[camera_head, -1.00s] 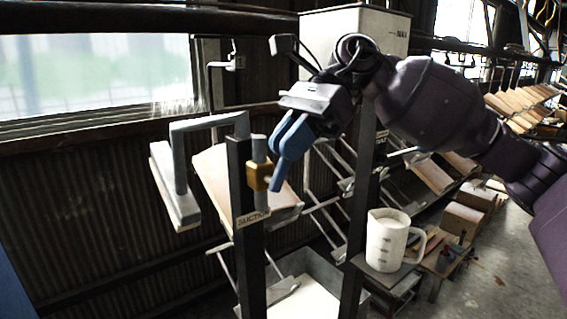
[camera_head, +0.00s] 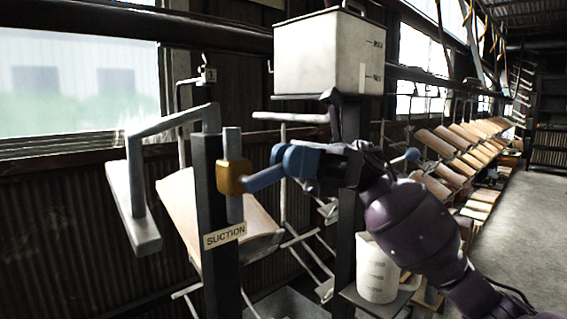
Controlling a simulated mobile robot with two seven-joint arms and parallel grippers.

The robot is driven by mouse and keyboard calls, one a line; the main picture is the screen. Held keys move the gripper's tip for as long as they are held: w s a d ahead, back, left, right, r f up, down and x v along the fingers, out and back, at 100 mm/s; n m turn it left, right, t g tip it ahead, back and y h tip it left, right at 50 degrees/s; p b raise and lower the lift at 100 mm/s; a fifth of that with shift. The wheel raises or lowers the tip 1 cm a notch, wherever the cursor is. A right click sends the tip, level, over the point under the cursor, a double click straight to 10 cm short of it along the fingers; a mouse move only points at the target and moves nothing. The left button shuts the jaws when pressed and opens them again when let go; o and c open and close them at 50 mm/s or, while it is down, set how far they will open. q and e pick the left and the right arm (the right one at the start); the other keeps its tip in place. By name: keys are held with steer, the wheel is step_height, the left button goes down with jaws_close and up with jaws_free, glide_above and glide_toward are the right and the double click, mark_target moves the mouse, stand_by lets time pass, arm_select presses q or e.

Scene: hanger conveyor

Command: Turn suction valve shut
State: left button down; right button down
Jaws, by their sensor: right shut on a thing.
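The suction valve has a brass-coloured body (camera_head: 232,178) on a grey vertical pipe beside a dark post. A "SUCTION" label (camera_head: 225,235) is on the post below it. A blue lever handle (camera_head: 264,179) sticks out from the valve to the right, tilted slightly up. My right gripper (camera_head: 294,161), with blue fingers, is shut on the outer end of this handle and hides its tip. The right arm reaches in from the lower right. My left gripper is not in view.
A white tank (camera_head: 325,55) stands above and behind my gripper. A white measuring jug (camera_head: 377,268) stands on a small shelf below the arm. A grey bent pipe with a flat bar (camera_head: 132,208) hangs left of the post. Hanging boards (camera_head: 465,150) line the right; the floor there is open.

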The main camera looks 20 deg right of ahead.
steer(key=shift+d+f+g+y+b, duration=0.15)
steer(key=shift+f+g+y+b, duration=0.3)
steer(key=shift+y, duration=0.55)
steer(key=c, duration=1.4)
jaws_free()
steer(key=shift+f, duration=0.1)
steer(key=shift+c, duration=0.2)
steer(key=shift+w+f, duration=0.1)
